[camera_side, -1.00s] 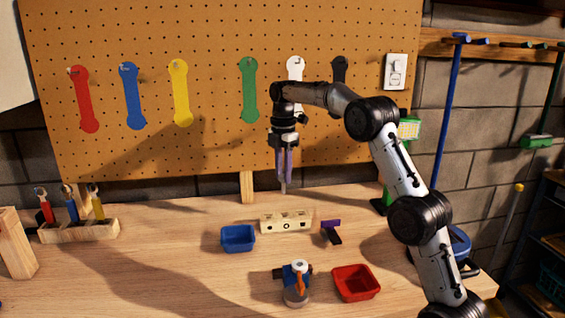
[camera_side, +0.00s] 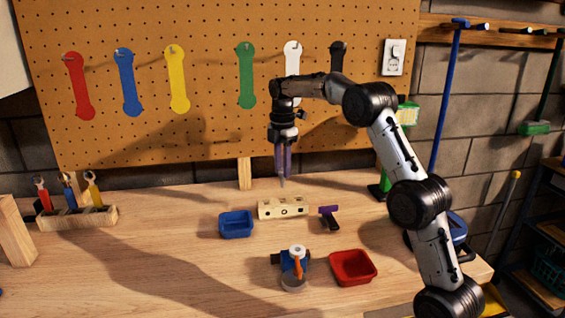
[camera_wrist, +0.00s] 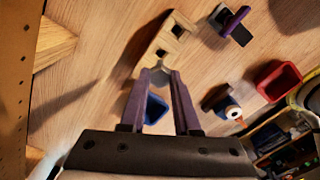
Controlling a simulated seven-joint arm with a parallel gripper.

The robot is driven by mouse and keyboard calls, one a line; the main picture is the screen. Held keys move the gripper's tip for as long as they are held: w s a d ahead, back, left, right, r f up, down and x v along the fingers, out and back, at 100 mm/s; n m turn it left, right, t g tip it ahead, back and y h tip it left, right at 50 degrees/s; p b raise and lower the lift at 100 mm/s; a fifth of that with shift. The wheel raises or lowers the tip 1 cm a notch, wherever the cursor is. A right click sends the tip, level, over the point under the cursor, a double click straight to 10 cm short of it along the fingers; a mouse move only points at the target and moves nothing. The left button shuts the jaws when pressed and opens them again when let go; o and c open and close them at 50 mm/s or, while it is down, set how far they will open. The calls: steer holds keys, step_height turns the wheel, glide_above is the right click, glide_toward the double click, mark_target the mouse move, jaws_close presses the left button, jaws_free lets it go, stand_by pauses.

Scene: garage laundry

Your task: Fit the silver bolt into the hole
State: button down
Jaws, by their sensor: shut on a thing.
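The silver bolt (camera_side: 282,182) is held upright at the tips of my gripper (camera_side: 283,172), pointing down. In the wrist view it shows as a pale piece (camera_wrist: 160,75) between the purple fingers of my gripper (camera_wrist: 161,78), which are shut on it. The wooden block with holes (camera_side: 283,208) lies on the bench just below the bolt tip, apart from it by a small gap in the side view. In the wrist view the block (camera_wrist: 171,40) shows dark square openings just beyond the fingertips; which hole lies under the bolt I cannot tell.
A blue bin (camera_side: 236,225) stands left of the block, and a purple-and-black clamp-like tool (camera_side: 329,217) right of it. A red bin (camera_side: 353,267) and a blue item with an orange-and-white part (camera_side: 295,264) stand in front. A pliers rack (camera_side: 78,218) is far left.

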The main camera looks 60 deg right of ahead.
mark_target(283, 186)
steer(key=shift+f, duration=3.25)
steer(key=shift+f, duration=0.5)
steer(key=shift+f, duration=0.35)
steer(key=shift+f, duration=0.15)
steer(key=c, duration=0.6)
jaws_free()
steer(key=shift+o, duration=0.2)
step_height(283, 186, up, 14)
steer(key=shift+f, duration=0.1)
